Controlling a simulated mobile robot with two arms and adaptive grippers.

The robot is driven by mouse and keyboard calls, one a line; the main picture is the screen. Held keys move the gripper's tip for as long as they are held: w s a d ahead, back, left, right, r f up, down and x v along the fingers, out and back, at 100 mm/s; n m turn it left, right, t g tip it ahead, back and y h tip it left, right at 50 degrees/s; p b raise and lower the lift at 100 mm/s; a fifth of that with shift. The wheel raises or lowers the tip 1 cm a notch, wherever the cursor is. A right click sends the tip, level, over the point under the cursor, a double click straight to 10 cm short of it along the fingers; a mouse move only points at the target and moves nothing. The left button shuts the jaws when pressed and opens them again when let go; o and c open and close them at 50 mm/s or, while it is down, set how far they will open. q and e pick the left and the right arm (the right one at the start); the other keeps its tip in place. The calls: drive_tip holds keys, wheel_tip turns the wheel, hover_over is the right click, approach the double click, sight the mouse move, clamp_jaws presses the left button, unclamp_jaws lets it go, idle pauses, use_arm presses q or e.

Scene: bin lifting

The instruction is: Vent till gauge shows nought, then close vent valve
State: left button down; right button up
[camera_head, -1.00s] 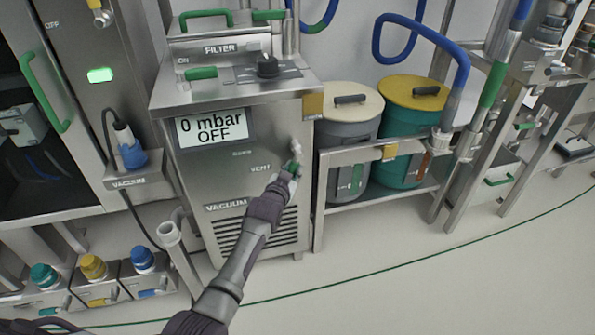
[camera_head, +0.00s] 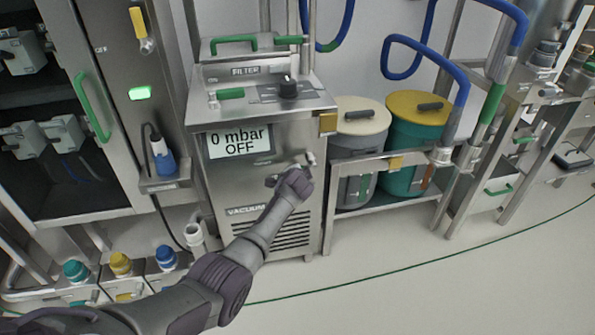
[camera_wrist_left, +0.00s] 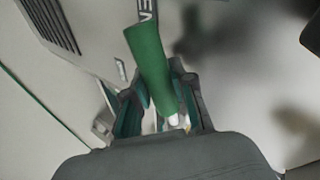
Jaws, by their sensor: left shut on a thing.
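The vacuum unit's gauge (camera_head: 240,142) in the head view reads "0 mbar" and "OFF". The vent valve (camera_head: 309,159) is a small pale metal fitting on the right of the unit's front panel. My left gripper (camera_head: 280,180) is at the valve, and hides the handle and the VENT label in the head view. In the left wrist view the green vent handle (camera_wrist_left: 155,70) lies between the fingers of my left gripper (camera_wrist_left: 160,110), which is shut on it. My right gripper is in neither view.
The vacuum unit's steel front (camera_head: 225,185) is close to my left arm. A low steel stand (camera_head: 380,200) with yellow-lidded (camera_head: 420,105) and cream-lidded (camera_head: 360,115) drums stands to the right. The floor in front is clear.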

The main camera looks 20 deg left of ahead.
use_arm(q)
drive_tip(key=shift+a+r+m+g+y+p, duration=0.2)
drive_tip(key=shift+r+m+g+y+p, duration=0.25)
drive_tip(key=shift+r+m+y, duration=0.2)
drive_tip(key=shift+s+r+m+g+y, duration=0.1)
drive_tip(key=shift+r+m+g+y, duration=0.35)
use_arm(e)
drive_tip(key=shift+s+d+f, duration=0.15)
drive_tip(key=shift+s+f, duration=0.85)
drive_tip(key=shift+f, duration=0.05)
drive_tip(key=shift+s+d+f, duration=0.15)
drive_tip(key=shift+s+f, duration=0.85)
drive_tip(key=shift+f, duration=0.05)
use_arm(q)
drive_tip(key=c, duration=0.9)
unclamp_jaws()
drive_tip(key=shift+c, duration=0.2)
drive_tip(key=shift+s+d+r, duration=0.25)
drive_tip(key=shift+s+d, duration=0.05)
drive_tip(key=v, duration=1.1)
